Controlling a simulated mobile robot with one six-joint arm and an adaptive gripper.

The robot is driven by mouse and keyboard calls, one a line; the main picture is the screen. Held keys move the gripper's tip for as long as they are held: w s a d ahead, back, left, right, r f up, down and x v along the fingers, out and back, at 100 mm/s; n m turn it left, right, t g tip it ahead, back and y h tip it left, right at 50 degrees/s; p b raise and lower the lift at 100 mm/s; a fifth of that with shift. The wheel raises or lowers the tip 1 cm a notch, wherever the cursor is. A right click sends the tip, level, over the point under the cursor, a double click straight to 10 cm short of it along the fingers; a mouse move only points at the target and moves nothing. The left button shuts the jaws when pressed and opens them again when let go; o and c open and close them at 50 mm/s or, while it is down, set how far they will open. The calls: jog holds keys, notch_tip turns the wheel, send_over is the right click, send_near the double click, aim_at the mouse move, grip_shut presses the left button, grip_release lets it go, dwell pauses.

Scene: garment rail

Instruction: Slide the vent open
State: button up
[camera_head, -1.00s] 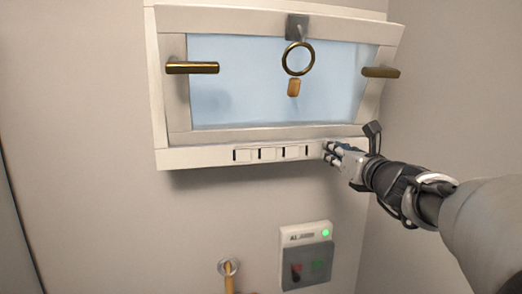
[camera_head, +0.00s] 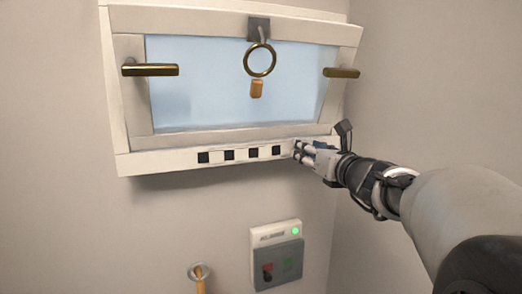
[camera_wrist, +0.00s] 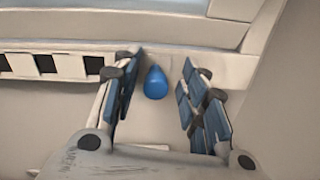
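The vent (camera_head: 241,154) is a strip in the white lower frame of the window. It shows a row of dark square openings with white pieces between them. The strip also shows at the left of the wrist view (camera_wrist: 70,66). A blue rounded knob (camera_wrist: 155,83) sits on the frame right of the openings. My gripper (camera_head: 300,150) is at the right end of the strip. In the wrist view its fingers (camera_wrist: 163,75) are apart, one on each side of the knob. The left finger is closer to the knob; I cannot tell whether it touches.
The window (camera_head: 215,85) above has two brass handles (camera_head: 150,70) (camera_head: 342,73) and a hanging brass ring (camera_head: 260,60). A grey switch box (camera_head: 277,262) with a green light is on the wall below. A side wall (camera_head: 430,90) stands right of the window.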

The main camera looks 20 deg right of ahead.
jog(key=s, duration=0.7)
jog(key=shift+s, duration=0.25)
